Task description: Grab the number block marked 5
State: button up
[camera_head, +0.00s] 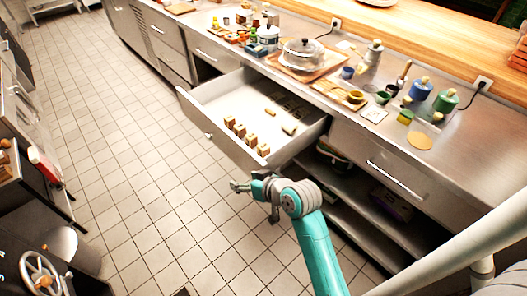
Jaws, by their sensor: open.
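Several small wooden blocks stand in a row near the front of an open drawer (217,143). The leftmost of the row (229,122), a middle one (240,131) and the rightmost one (263,149) show dark marks too small to read, so I cannot tell which is the 5. Another small tan piece (270,113) and a pale piece (290,129) lie farther back in the drawer. My gripper (236,186) is open and empty, outside the drawer over the tiled floor, in front of and below the blocks in the picture.
The steel counter (456,150) above the drawer holds a lidded pot (303,53), a blue bottle (420,89), a green bottle (446,100) and several small cups. An open shelf (345,205) lies right of the drawer. The tiled floor (120,150) at left is clear.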

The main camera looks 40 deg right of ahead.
jog(key=w+d+r, duration=0.3)
jog(key=w+r, duration=0.1)
jog(key=r, duration=0.1)
jog(key=n+g, duration=0.2)
jog(key=g, duration=0.4)
send_near(264, 146)
jog(key=shift+g+h, duration=0.5)
jog(key=shift+g, duration=0.1)
jog(key=x, duration=0.6)
jog(key=shift+w+a+r, duration=0.1)
jog(key=shift+w+a, duration=0.1)
jog(key=shift+w, duration=0.1)
jog(key=shift+a+x, duration=0.1)
jog(key=shift+x, duration=1.55)
jog(key=shift+a+x, duration=0.15)
jog(key=shift+x, duration=1.5)
jog(key=shift+w+r, duration=0.1)
jog(key=shift+w, duration=0.1)
jog(key=c, duration=1.2)
jog(key=shift+c, duration=0.2)
